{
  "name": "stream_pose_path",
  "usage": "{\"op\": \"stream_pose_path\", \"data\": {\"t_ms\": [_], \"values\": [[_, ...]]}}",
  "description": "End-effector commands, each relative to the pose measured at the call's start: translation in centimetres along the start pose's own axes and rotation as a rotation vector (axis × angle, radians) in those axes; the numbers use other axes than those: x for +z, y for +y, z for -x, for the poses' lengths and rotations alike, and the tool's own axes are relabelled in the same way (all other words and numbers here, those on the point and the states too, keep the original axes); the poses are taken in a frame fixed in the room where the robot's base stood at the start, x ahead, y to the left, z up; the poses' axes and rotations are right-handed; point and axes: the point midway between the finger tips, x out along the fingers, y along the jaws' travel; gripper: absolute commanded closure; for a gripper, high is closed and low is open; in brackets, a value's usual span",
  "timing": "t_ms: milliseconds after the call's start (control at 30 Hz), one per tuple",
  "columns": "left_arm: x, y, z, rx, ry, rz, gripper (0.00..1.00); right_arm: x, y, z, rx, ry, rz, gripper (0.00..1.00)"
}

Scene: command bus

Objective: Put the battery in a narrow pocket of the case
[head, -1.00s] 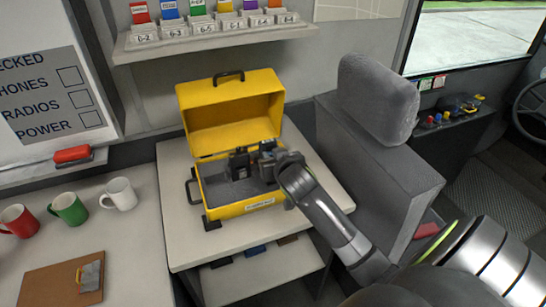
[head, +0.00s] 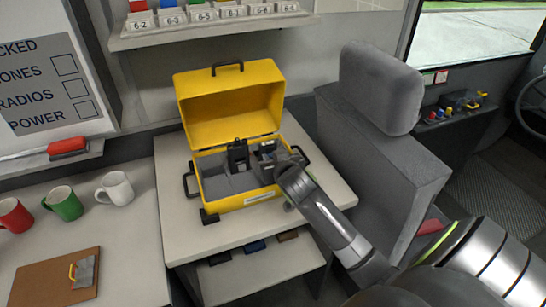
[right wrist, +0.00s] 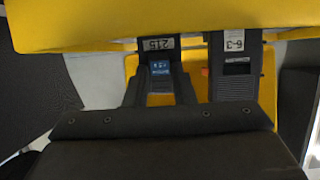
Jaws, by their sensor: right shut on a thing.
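The open yellow case (head: 212,204) stands on the small table with its lid up. It also shows across the top of the right wrist view (right wrist: 80,30). A black radio (head: 237,157) stands upright in its grey insert; its label reads 6-3 in the right wrist view (right wrist: 235,75). My right gripper (head: 278,158) is at the case's right part, to the right of the radio. It is shut on a dark battery (right wrist: 160,68) with a blue label, beside the radio. The battery's lower end and the pocket below it are hidden. My left gripper is out of view.
The grey seat (head: 385,150) stands close to the right of the table (head: 225,236). Red, green and white mugs (head: 63,204) and a brown clipboard (head: 40,280) are on the left counter. A shelf with labelled slots (head: 210,30) is above the case.

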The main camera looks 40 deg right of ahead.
Motion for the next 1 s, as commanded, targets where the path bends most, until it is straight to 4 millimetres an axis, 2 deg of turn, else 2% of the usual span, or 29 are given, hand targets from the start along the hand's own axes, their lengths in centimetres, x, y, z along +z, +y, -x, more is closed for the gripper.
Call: {"op": "stream_pose_path", "data": {"t_ms": [1000], "values": [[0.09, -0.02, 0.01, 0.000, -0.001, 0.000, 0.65, 0.71, -0.01, -0.29, 0.000, 0.001, 0.000, 1.00]]}}
